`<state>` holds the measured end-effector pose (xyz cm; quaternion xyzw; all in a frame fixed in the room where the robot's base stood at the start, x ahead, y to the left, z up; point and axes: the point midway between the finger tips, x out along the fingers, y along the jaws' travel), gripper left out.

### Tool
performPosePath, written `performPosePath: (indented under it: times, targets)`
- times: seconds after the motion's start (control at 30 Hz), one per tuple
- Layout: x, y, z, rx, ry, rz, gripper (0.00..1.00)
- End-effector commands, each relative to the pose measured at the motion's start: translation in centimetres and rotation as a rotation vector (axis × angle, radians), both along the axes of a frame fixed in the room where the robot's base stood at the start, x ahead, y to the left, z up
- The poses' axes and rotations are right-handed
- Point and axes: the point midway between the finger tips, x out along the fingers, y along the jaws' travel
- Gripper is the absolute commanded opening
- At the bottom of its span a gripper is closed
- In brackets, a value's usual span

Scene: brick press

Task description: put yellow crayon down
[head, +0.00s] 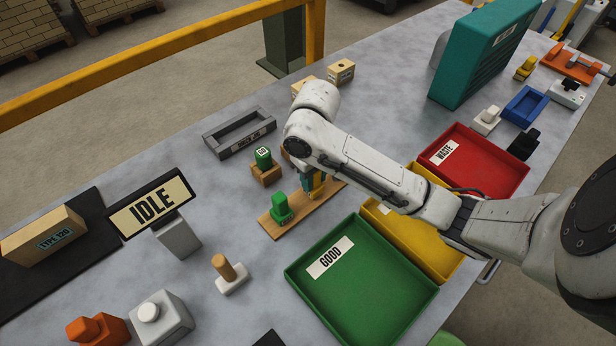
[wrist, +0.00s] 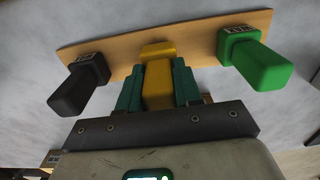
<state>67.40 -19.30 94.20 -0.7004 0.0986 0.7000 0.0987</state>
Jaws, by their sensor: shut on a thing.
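The yellow crayon (wrist: 158,82) is a blocky yellow piece with a wider base, upright between the teal fingers of my gripper (wrist: 158,88). My gripper is shut on it, and in the head view my gripper (head: 313,184) is over the wooden board (head: 268,224). The yellow base appears at the board, between a black crayon (wrist: 80,88) and a green crayon (wrist: 255,60). I cannot tell whether it rests on the wood. The green crayon also shows in the head view (head: 281,208); my arm hides the black one there.
The green GOOD tray (head: 392,325), a yellow tray (head: 432,262) and the red WASTE tray (head: 490,145) lie to the right of the board. A small wooden holder with a green block (head: 263,158) stands behind it. An IDLE sign (head: 152,205) stands left.

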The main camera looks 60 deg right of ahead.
Motion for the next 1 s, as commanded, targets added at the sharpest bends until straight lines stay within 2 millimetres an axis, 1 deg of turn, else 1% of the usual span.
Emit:
performPosePath:
  times: [0.03, 0.17, 0.4, 0.53, 0.57, 0.8, 1.0]
  targets:
    - [-0.32, 0.01, -0.65, 0.000, -0.001, -0.002, 0.00]
    - [-0.64, 0.19, -0.75, -0.001, 0.001, 0.000, 0.00]
    - [-0.64, 0.19, -0.64, -0.001, 0.001, 0.000, 0.00]
    - [-0.63, 0.18, -1.04, -0.001, 0.000, -0.001, 0.00]
    - [-0.64, 0.17, -0.96, -0.001, 0.000, -0.001, 0.36]
    - [-0.63, 0.18, -0.93, -0.001, 0.001, -0.001, 0.59]
    - [-0.62, 0.18, -0.92, -0.001, 0.001, 0.000, 0.59]
